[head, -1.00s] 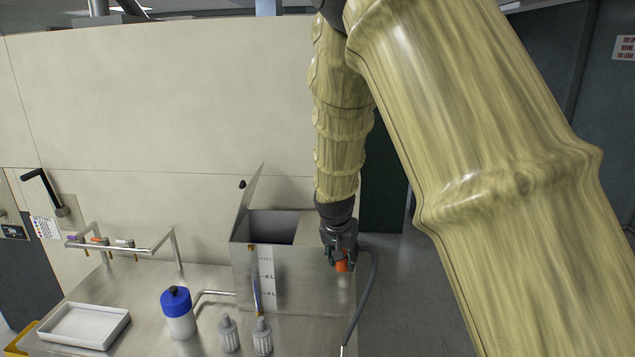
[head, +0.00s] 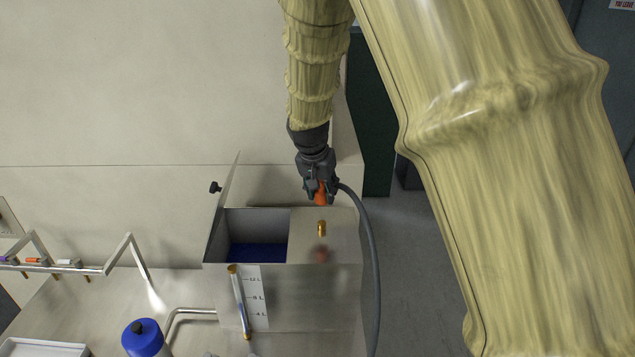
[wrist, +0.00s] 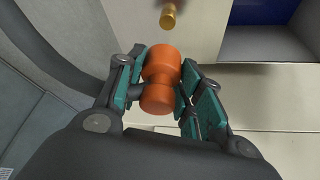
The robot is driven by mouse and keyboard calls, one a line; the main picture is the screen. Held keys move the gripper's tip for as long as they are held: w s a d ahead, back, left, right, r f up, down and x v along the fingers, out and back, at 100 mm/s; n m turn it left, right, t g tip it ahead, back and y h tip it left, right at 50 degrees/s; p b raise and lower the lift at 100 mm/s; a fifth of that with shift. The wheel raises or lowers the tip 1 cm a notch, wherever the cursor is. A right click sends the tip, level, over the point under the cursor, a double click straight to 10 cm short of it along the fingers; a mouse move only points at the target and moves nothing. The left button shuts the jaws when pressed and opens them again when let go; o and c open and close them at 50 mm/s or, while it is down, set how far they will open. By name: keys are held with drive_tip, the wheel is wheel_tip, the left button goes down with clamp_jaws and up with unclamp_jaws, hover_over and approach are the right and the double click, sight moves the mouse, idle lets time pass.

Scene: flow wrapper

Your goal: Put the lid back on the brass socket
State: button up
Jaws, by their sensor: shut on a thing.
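An orange lid (head: 321,194), round with a narrower waist, is held between the teal-padded fingers of my gripper (head: 319,186). In the wrist view, the lid (wrist: 160,78) shows between both fingers of my gripper (wrist: 160,85). The brass socket (head: 322,228) stands upright and uncovered on the right part of the steel tank's top (head: 340,243). In the head view the lid appears just above the socket, with a gap between them. The socket (wrist: 169,17) shows at the top edge of the wrist view, apart from the lid.
The tank's left part is open, with blue inside (head: 258,252) and a raised flap (head: 229,190). A sight tube (head: 239,300) runs down its front. A dark hose (head: 371,260) hangs at right. A blue-capped bottle (head: 146,338) and pipe rail (head: 128,252) stand at left.

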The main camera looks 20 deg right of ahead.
sight(321, 204)
drive_tip(key=shift+s+a+b, duration=0.15)
drive_tip(key=shift+s+b, duration=0.2)
drive_tip(key=shift+s, duration=0.5)
drive_tip(key=shift+f, duration=0.3)
drive_tip(key=f, duration=0.1)
drive_tip(key=w+f+b, duration=0.1)
drive_tip(key=f, duration=0.1)
drive_tip(key=shift+w+b, duration=0.3)
drive_tip(key=shift+s+f+b, duration=0.25)
drive_tip(key=shift+s+b, duration=0.1)
drive_tip(key=shift+s, duration=0.15)
drive_tip(key=shift+f, duration=0.25)
drive_tip(key=shift+b+x, duration=0.3)
drive_tip(key=shift+x, duration=0.45)
drive_tip(key=shift+s+a, duration=0.1)
drive_tip(key=shift+a, duration=0.05)
drive_tip(key=shift+s+r, duration=0.1)
drive_tip(key=shift+r, duration=0.05)
drive_tip(key=shift+a+f+p, duration=0.1)
drive_tip(key=shift+f+p, duration=0.15)
drive_tip(key=shift+p, duration=0.05)
